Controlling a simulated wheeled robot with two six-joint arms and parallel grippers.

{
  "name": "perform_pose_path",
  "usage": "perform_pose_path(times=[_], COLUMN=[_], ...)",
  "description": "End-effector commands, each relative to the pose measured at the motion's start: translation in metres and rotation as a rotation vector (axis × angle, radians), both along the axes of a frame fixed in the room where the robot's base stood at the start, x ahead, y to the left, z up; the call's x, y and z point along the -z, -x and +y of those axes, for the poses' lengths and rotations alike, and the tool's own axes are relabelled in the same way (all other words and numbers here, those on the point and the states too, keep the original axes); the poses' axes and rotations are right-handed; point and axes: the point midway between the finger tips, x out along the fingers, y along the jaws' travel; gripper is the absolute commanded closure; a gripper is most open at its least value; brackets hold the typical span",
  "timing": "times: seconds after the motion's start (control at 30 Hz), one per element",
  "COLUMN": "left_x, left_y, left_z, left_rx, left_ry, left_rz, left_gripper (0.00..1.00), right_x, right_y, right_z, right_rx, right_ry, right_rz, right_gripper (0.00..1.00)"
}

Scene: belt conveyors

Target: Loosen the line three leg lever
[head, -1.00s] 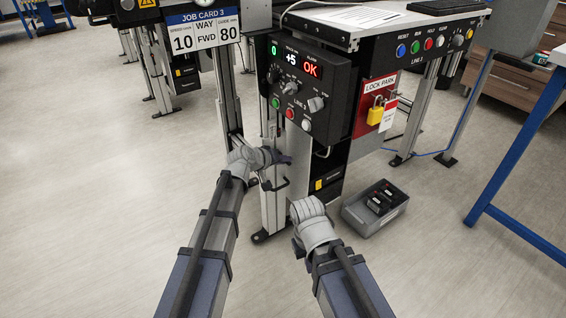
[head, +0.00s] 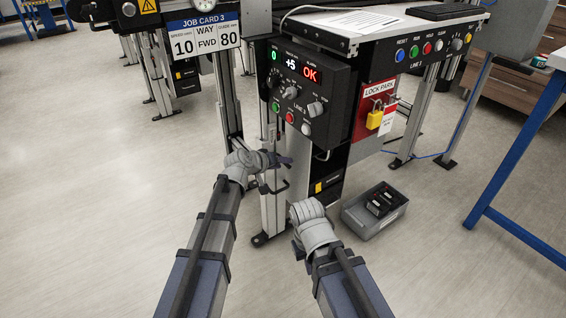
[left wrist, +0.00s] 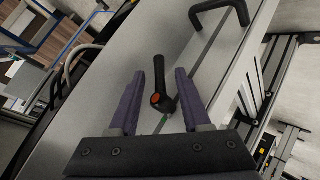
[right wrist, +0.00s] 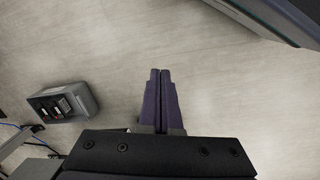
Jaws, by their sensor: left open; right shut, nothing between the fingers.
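The leg lever (left wrist: 158,99) is black with an orange button at its pivot. In the left wrist view it sits on the pale metal leg (left wrist: 112,95), its handle lying between the fingers. My left gripper (left wrist: 159,76) is open, with a finger on each side of the lever; I cannot tell whether they touch it. In the head view my left gripper (head: 284,160) is at the leg (head: 268,210) under the line 3 panel (head: 300,95), and the lever is hard to make out. My right gripper (right wrist: 160,72) is shut and empty over bare floor.
A grey bin (head: 372,222) with dark items stands on the floor right of the leg. A black bar handle (left wrist: 222,14) is near the lever. A yellow padlock (head: 374,120) hangs on the red lock park board. A blue bench frame (head: 515,150) is at right.

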Motion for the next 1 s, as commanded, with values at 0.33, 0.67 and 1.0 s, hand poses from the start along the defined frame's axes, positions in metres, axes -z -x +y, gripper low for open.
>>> perform_pose_path(times=[0.33, 0.67, 1.0], left_x=[-0.036, -0.037, -0.026], left_y=[0.039, 0.044, 0.167], left_z=[0.027, 0.031, -0.015], left_rx=[-0.001, 0.001, 0.279], left_ry=[0.001, 0.001, -0.324], left_rz=[0.000, 0.000, 0.269], left_gripper=[0.52, 0.52, 0.52], right_x=[-0.036, -0.037, -0.088], right_y=[0.000, 0.001, 0.001], right_z=[0.000, 0.000, 0.000], right_rx=[0.000, 0.000, -0.006], right_ry=[0.001, 0.001, 0.002], right_rz=[0.002, 0.003, 0.003], right_gripper=[1.00, 1.00, 0.64])
